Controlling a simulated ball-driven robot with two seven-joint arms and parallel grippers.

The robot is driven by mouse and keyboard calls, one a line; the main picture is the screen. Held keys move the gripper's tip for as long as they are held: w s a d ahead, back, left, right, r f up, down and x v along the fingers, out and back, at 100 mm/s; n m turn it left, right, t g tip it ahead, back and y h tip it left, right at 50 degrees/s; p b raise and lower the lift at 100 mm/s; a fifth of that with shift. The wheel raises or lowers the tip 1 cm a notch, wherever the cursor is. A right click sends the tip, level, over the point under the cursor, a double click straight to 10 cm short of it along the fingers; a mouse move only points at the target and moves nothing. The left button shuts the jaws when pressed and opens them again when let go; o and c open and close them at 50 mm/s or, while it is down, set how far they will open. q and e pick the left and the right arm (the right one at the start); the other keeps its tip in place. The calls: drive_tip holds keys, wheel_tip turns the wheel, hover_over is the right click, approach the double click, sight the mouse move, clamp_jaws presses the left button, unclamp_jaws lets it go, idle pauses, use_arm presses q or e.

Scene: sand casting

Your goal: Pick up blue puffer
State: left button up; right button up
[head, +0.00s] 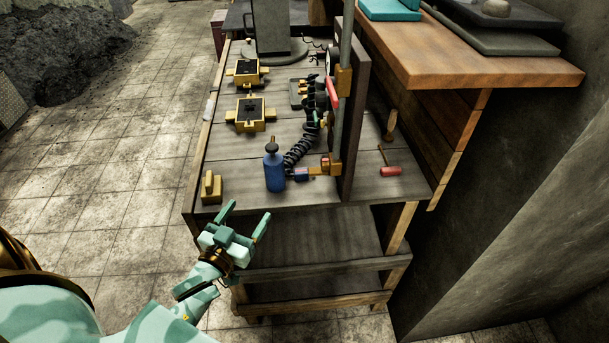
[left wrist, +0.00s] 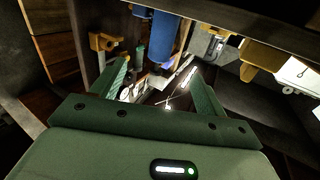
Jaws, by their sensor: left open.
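The blue puffer (head: 274,170), a blue bottle with a dark top, stands upright near the front edge of the wooden workbench (head: 232,172). It also shows in the left wrist view as a blue cylinder (left wrist: 164,36), partly cut off by the top edge. My left gripper (head: 249,209) is open and empty, in front of the bench's near edge and short of the puffer, apart from it. In the left wrist view its two green fingers (left wrist: 159,68) stand spread, with the puffer beyond them near the top. My right gripper is in neither view.
A yellow block (head: 210,187) sits at the bench's near left corner. A black coiled hose (head: 301,147) and a post with yellow clamps (head: 331,165) stand right of the puffer. Yellow-framed molds (head: 251,113) lie farther back. A red-handled tool (head: 391,171) lies beyond the upright board.

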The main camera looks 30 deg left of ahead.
use_arm(q)
approach(270, 177)
drive_tip(key=w, duration=0.7)
drive_tip(key=shift+a+f+b, duration=0.15)
drive_tip(key=shift+a+b, duration=0.15)
drive_tip(key=shift+w+a, duration=0.15)
drive_tip(key=shift+w, duration=0.4)
drive_tip(key=w, duration=0.4)
drive_tip(key=shift+b, duration=0.35)
drive_tip(key=shift+w, duration=0.45)
drive_tip(key=shift+s, duration=0.1)
drive_tip(key=shift+c, duration=0.6)
drive_tip(key=c, duration=1.1)
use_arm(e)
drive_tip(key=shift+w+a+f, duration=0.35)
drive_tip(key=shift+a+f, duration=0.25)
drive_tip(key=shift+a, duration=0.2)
